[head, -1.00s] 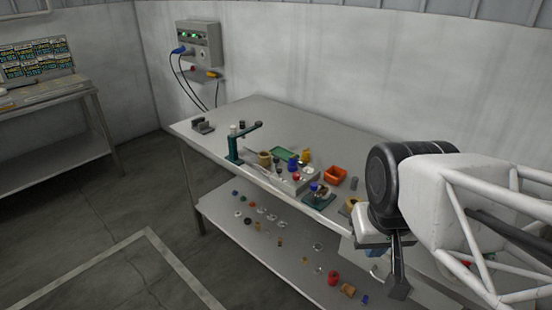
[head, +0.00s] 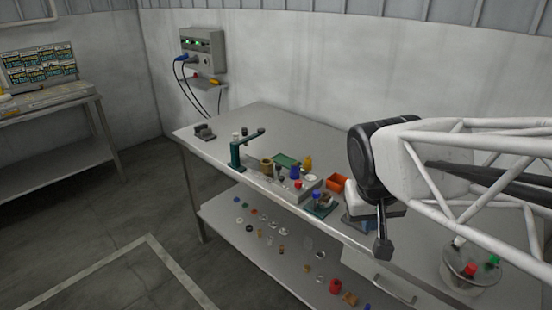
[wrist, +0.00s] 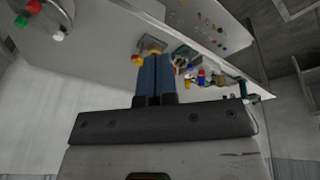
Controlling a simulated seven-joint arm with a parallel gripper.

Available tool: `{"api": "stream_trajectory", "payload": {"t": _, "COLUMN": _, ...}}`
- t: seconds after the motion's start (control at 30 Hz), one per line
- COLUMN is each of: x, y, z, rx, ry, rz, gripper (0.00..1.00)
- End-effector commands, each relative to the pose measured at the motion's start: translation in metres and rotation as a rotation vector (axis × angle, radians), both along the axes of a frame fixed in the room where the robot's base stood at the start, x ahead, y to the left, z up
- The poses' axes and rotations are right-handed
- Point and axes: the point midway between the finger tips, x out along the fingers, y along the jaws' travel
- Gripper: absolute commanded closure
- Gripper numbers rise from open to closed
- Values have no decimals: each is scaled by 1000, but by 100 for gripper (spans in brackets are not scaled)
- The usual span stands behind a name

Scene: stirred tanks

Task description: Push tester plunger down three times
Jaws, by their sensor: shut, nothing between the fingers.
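My gripper (head: 382,246) hangs over the front edge of the bench, to the right of the small items. Its blue fingers (wrist: 154,78) are together in the wrist view, with nothing between them. A small device on a dark green base (head: 321,207) with a blue part on top stands near the front edge, left of my gripper and apart from it. A teal stand with a dark arm (head: 238,153) stands farther left on the bench. I cannot tell for sure which of these is the tester, and no plunger shows clearly.
A lower shelf (head: 225,212) carries several loose parts. The bench's back is clear.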

Motion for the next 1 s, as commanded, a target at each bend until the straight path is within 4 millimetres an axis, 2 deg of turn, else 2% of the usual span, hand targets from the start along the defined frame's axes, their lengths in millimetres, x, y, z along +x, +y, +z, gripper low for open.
{"api": "stream_trajectory", "payload": {"t": 0.53, "x": 151, "y": 10, "z": 6, "rx": -192, "ry": -73, "rz": 9, "gripper": 100}}
{"api": "stream_trajectory", "payload": {"t": 1.0, "x": 283, "y": 45, "z": -17, "rx": -318, "ry": -177, "rz": 55, "gripper": 100}}
